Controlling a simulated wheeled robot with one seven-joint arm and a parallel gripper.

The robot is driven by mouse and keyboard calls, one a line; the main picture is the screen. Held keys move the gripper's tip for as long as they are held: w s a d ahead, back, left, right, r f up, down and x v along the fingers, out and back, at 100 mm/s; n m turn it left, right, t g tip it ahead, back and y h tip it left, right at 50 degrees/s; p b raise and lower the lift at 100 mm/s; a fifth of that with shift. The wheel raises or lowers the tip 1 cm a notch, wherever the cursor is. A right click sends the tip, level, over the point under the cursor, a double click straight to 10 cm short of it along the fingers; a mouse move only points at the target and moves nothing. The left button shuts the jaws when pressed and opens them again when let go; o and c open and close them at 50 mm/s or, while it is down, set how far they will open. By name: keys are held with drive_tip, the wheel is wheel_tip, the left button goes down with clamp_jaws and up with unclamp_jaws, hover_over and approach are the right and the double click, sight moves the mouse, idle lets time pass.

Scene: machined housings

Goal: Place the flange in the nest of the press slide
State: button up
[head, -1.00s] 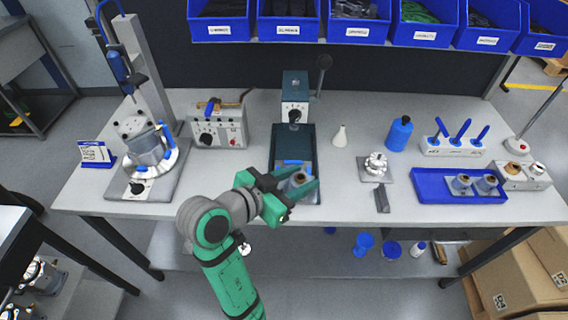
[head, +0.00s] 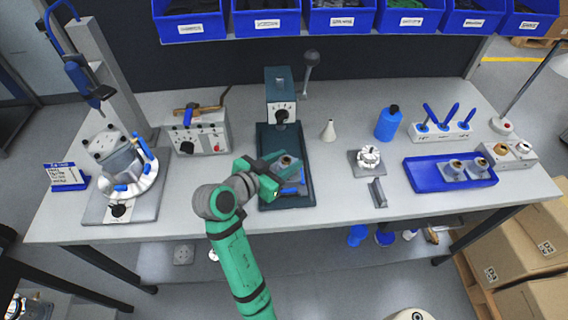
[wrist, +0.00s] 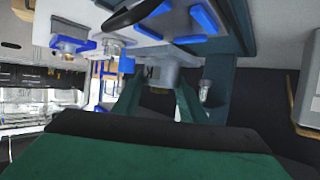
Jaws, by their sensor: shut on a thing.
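The flange (head: 287,162), a grey part with a brown top, is held upright between the fingers of my gripper (head: 280,172). It is over the front half of the dark press base (head: 266,205). Blue parts of the press slide (head: 299,181) show beside and below the flange. The nest is mostly hidden by my gripper and the flange, and I cannot tell whether the flange touches it. In the wrist view my two green fingers (wrist: 158,100) close on a grey body (wrist: 160,76).
The press head (head: 280,98) with its lever stands behind. A blue tray (head: 425,178) holds two similar grey parts at the right. A white cone (head: 329,131), a blue bottle (head: 387,124) and a small fixture (head: 367,158) stand right of the press. A clamp station (head: 118,165) is left.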

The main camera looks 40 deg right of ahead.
sight(278, 170)
drive_tip(key=shift+w+d+f, duration=0.2)
drive_tip(key=shift+f, duration=0.15)
drive_tip(key=f, duration=0.1)
drive_tip(key=w+f, duration=0.1)
drive_tip(key=f, duration=0.1)
drive_tip(key=shift+s+d+f, duration=0.1)
drive_tip(key=shift+s+f, duration=0.25)
drive_tip(key=shift+f, duration=0.05)
drive_tip(key=o, duration=1.4)
drive_tip(key=shift+c, duration=0.2)
drive_tip(key=shift+r, duration=0.1)
drive_tip(key=shift+a+r, duration=0.1)
drive_tip(key=shift+a, duration=0.2)
drive_tip(key=v, duration=1.1)
drive_tip(key=shift+a+r, duration=0.1)
drive_tip(key=shift+a, duration=0.1)
